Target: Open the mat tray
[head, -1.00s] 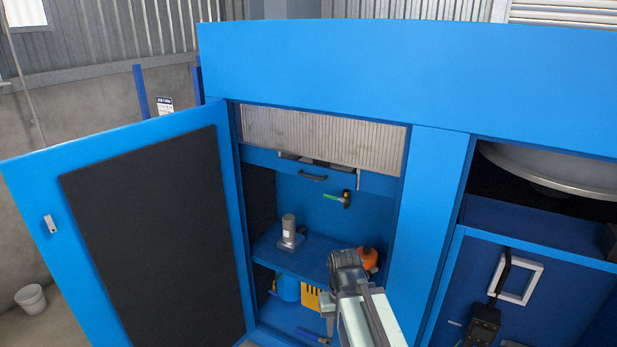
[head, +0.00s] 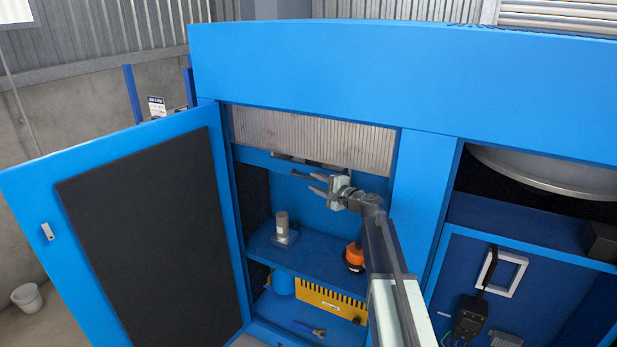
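The mat tray (head: 252,157) appears to be the blue drawer front under the ribbed grey panel inside the open cabinet. It looks shut, with a dark slot along its top edge. My gripper (head: 304,181) is in front of the tray's lower edge, pointing left, its two fingers apart with nothing seen between them. The tray's dark handle is at about the fingertips and partly hidden or merged with the upper finger; I cannot tell whether they touch.
The blue cabinet door (head: 140,220) stands open at left. A grey cylinder on a base (head: 283,230) and an orange object (head: 354,255) stand on the shelf (head: 315,250). A yellow slotted box (head: 330,300) is below.

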